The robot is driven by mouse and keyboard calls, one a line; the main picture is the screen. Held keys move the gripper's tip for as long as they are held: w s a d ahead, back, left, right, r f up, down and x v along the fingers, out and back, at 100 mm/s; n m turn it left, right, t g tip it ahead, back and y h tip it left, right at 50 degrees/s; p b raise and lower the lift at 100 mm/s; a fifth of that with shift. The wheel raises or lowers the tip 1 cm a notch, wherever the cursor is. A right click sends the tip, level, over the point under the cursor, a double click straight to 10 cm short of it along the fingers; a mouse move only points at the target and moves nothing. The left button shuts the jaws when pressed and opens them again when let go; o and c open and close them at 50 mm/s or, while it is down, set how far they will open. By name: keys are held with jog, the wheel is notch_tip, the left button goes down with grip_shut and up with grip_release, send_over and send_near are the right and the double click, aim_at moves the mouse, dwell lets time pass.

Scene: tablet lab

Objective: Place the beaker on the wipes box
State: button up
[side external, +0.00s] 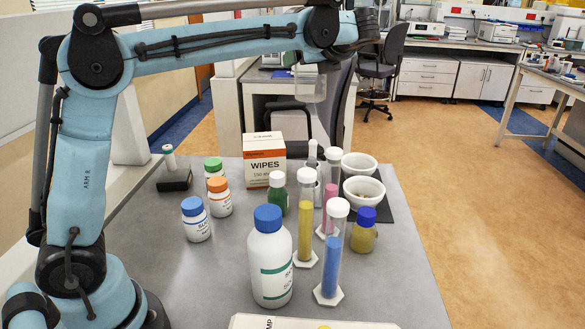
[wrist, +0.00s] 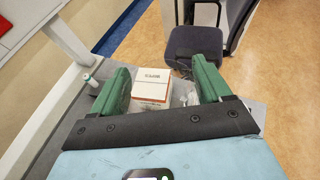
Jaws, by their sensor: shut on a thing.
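The clear glass beaker (side external: 312,89) hangs upright from my gripper (side external: 308,68) in the side external view, well above the table. The white and orange wipes box (side external: 264,160) stands on the table, lower and to the left of the beaker in that view; its top looks flat and bare. In the wrist view my gripper's green fingers (wrist: 161,72) stand apart around the faint, see-through beaker (wrist: 184,92). The wipes box (wrist: 152,87) shows between the fingers, below the beaker. The beaker is apart from the box.
On the grey table (side external: 385,288), bottles, including a large white one (side external: 270,262), and tall cylinders such as a blue-filled one (side external: 332,258) crowd the front of the box. Two white bowls (side external: 362,188) stand to its right.

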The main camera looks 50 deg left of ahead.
jog(key=s+a+g, duration=0.1)
jog(key=a, duration=0.5)
jog(key=shift+n, duration=0.4)
jog(key=shift+w+a+f, duration=0.1)
jog(key=shift+a+f, duration=1.9)
jog(key=shift+f, duration=0.65)
jog(key=shift+s+a+f, duration=0.1)
jog(key=shift+a+f, duration=1.85)
jog(key=shift+f, duration=0.75)
jog(key=shift+w+a+f, duration=0.1)
jog(key=shift+a+f, duration=1.9)
jog(key=shift+f, duration=0.65)
jog(key=shift+f, duration=0.15)
jog(key=o, duration=1)
jog(key=shift+o, duration=0.2)
